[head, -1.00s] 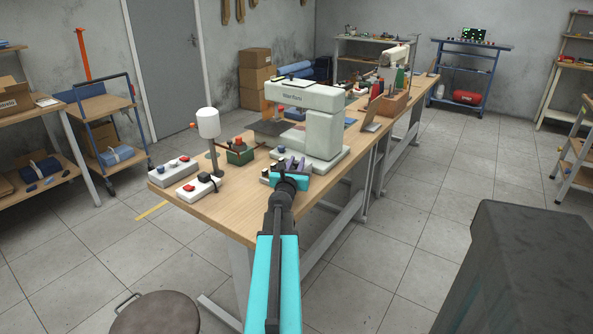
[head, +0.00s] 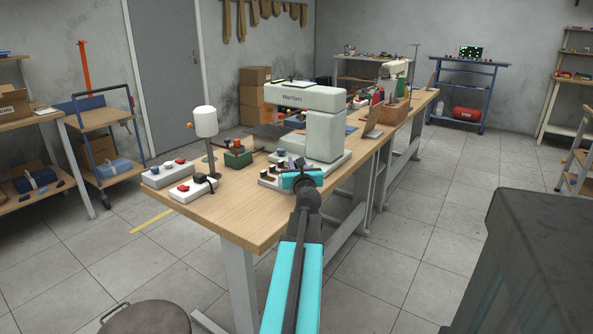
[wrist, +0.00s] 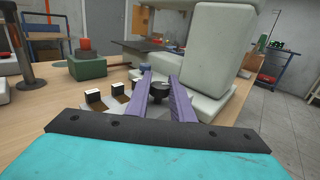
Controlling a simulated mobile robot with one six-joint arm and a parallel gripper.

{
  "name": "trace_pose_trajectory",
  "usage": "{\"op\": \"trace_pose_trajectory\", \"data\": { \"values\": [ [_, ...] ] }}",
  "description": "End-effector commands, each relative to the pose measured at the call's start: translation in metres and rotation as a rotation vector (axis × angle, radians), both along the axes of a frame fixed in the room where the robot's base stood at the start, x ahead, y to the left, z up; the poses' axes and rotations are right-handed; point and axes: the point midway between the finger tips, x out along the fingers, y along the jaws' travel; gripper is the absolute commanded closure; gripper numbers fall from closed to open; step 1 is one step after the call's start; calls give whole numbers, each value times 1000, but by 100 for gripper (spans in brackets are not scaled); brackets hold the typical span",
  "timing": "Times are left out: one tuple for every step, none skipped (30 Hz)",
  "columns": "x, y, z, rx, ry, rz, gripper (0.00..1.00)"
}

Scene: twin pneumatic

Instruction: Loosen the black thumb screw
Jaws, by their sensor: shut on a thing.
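My gripper (wrist: 160,77) reaches over the right edge of the workbench with its two purple fingers pointing forward. In the wrist view the black thumb screw (wrist: 159,87) sits between the fingers, which are shut on its round head. The screw stands on the light base beside the white sewing machine (wrist: 215,52). In the head view my gripper (head: 290,161) is at the foot of the machine (head: 318,120); the screw is hidden there by the gripper.
A green box (head: 239,157), a white cylinder on a stand (head: 206,122) and control boxes (head: 171,174) are further left. A stool (head: 148,317) stands on the floor near the bench.

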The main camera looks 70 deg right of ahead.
Motion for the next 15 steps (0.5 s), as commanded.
{"op": "trace_pose_trajectory", "data": {
  "values": [
    [-3, -2, -3, -1, 0, 10, 100],
    [-3, -2, -3, -1, 0, 22, 100],
    [-3, -2, -3, 0, -1, 36, 100],
    [-3, -2, -3, -1, -1, 48, 100],
    [-3, -2, -3, -1, -1, 58, 100],
    [-3, -2, -3, 0, 1, 73, 100],
    [-3, -2, -3, -1, 1, 84, 100],
    [-3, -2, -3, 0, 0, 94, 100],
    [-3, -2, -3, 0, 0, 108, 100],
    [-3, -2, -3, 0, 0, 118, 100],
    [-2, -2, -3, 0, 1, 129, 100],
    [-2, -2, -3, 0, 1, 142, 100],
    [-2, -2, -2, 0, 1, 151, 100],
    [-2, -2, -2, 0, 1, 160, 100],
    [-3, -2, -2, 0, 1, 170, 100]
  ]
}}
